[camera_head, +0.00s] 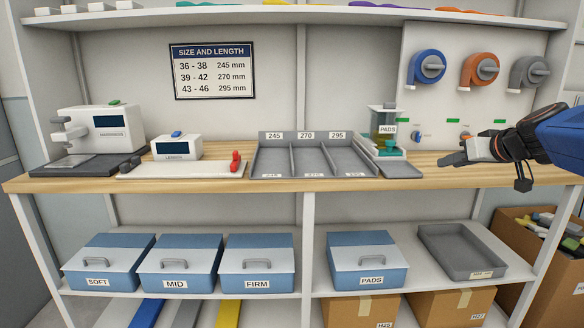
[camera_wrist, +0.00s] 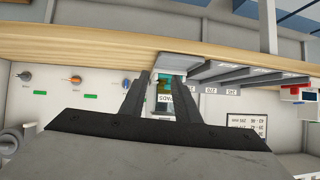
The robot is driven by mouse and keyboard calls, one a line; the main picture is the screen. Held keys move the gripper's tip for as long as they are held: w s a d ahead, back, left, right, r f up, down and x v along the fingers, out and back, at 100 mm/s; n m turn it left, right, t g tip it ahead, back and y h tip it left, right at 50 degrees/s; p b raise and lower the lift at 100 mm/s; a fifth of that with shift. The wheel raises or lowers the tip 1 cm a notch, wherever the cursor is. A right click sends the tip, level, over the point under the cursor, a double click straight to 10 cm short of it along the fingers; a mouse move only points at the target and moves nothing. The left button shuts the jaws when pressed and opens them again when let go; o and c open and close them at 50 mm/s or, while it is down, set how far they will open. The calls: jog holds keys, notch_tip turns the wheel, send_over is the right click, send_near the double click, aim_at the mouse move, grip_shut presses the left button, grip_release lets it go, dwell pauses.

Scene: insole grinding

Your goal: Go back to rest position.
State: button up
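My gripper (camera_head: 455,161) reaches in from the right in the camera_head view, above the right part of the wooden bench top. In the wrist view my gripper (camera_wrist: 160,84) shows two dark fingers standing apart, with nothing held between them. The pads dispenser (camera_head: 386,130), with its "PADS" label, stands on the bench to the left of the gripper. It also shows upside down in the wrist view (camera_wrist: 164,97), in the gap beyond the fingers and apart from them.
The bench top (camera_head: 430,168) is clear around my gripper. A grey three-lane tray (camera_head: 254,160), a length gauge (camera_head: 176,148) and a white machine (camera_head: 100,128) stand further left. Blue, orange and grey wheels (camera_head: 427,67) hang behind. An open cardboard box (camera_head: 520,250) stands below right.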

jog(key=s+a+f+g+y, duration=0.1)
jog(key=s+a+f+g, duration=0.1)
jog(key=s+a+f, duration=0.55)
jog(key=s+a+f+g+h, duration=0.1)
jog(key=s+a+f+g, duration=0.1)
jog(key=s+f, duration=0.6)
jog(key=s+a+f+g+h, duration=0.1)
jog(key=s+a+f, duration=0.3)
jog(key=s, duration=1.2)
notch_tip(320, 180, down, 4)
jog(key=shift+f+m+g+h, duration=0.15)
jog(key=shift+m+g+h, duration=0.2)
jog(key=shift+g, duration=0.55)
